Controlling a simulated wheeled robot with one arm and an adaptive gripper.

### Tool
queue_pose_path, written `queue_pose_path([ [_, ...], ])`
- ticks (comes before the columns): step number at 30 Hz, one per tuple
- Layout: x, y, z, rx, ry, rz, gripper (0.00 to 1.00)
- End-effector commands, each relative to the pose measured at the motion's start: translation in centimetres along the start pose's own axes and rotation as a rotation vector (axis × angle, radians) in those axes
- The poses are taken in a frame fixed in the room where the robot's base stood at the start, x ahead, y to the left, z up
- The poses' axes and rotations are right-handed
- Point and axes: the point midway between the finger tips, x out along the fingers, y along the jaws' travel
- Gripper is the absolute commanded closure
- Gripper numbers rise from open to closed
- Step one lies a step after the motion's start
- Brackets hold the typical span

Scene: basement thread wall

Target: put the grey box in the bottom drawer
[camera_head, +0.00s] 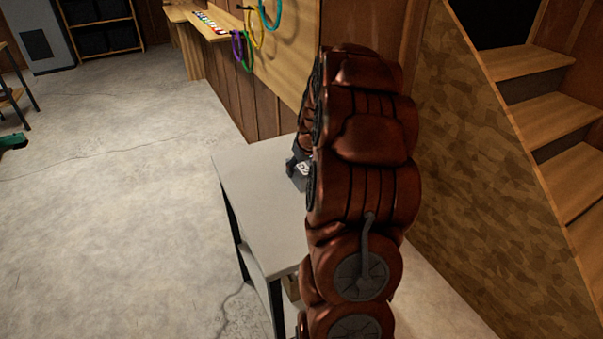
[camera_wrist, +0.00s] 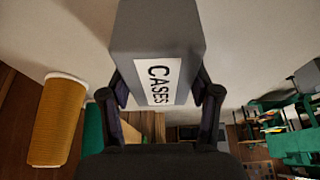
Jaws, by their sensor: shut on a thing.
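The grey box (camera_wrist: 158,40) carries a white label reading "CASES" and fills the upper middle of the wrist view. My gripper (camera_wrist: 165,92) is shut on it, one dark finger on each side. In the head view, a small part of the box's pale label (camera_head: 303,168) shows beside my copper-coloured arm, over the right part of a grey-white table (camera_head: 250,185). My arm hides most of the gripper and box there. I cannot tell whether the box touches the tabletop. No bottom drawer can be made out in either view.
An orange-yellow ribbed cylinder (camera_wrist: 57,120) stands left of my gripper in the wrist view. Green items (camera_wrist: 290,145) lie at right. In the head view, wooden stairs (camera_head: 555,120) rise at right, coloured rings (camera_head: 257,30) hang on the back wall, and the left floor is open.

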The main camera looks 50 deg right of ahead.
Motion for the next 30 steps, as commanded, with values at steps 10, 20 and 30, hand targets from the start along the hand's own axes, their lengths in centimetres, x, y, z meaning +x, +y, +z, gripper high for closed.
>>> queue_pose_path([
  [10,-0.6,0.0,-0.2,0.000,0.000,0.000,0.82],
  [20,-3.4,0.1,-1.6,-0.001,0.005,0.002,0.82],
  [30,-4.6,-1.3,0.1,-0.001,0.000,-0.001,0.82],
])
